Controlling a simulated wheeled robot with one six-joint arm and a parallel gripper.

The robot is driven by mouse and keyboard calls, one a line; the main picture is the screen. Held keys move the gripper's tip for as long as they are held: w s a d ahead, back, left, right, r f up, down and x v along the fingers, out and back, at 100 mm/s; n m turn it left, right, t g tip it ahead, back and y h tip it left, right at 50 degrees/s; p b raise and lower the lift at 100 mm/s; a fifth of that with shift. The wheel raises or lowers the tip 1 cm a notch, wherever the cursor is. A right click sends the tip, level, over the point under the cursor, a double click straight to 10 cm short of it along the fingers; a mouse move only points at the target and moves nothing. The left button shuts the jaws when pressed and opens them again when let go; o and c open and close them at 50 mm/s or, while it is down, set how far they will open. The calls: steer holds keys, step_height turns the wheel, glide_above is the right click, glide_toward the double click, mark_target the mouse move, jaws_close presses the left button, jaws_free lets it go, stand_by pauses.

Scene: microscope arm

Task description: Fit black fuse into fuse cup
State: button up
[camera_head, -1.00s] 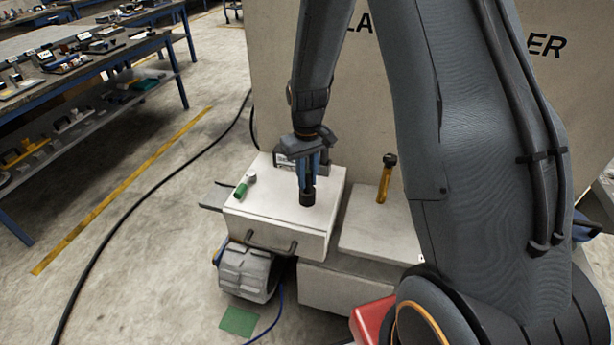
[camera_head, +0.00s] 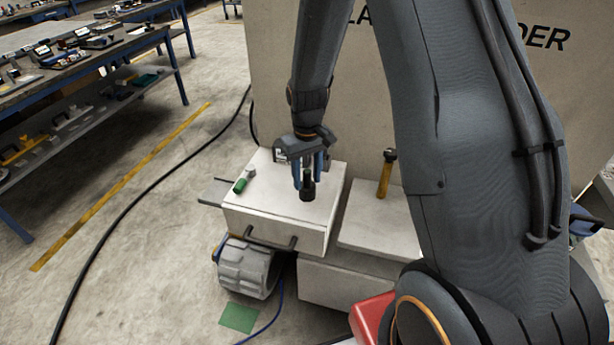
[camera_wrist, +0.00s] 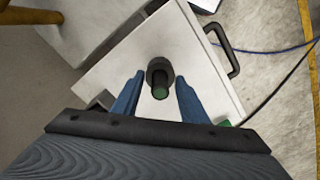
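The black fuse (camera_head: 308,180) stands in the dark round fuse cup (camera_head: 307,193) on top of the white box. In the wrist view the fuse (camera_wrist: 160,89) shows a greenish end face, with the dark ring of the cup (camera_wrist: 158,68) around its far end. How deep it sits cannot be told. My gripper (camera_head: 309,182) is open, its two blue fingers on either side of the fuse. In the wrist view my gripper (camera_wrist: 157,84) shows gaps between both fingers and the fuse.
A green and grey cylinder (camera_head: 242,183) lies on the white box (camera_head: 270,212), left of the cup. An amber piece with a dark top (camera_head: 386,172) stands on the lower white block (camera_head: 365,225) to the right. A large beige cabinet (camera_head: 300,60) rises behind.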

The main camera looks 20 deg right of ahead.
steer(key=shift+r+b, duration=1)
steer(key=shift+r, duration=2.9)
steer(key=s+r+m, duration=0.1)
steer(key=s+r, duration=0.1)
steer(key=s, duration=0.6)
steer(key=s+r+m+t, duration=0.1)
steer(key=s, duration=0.8)
steer(key=shift+r, duration=0.35)
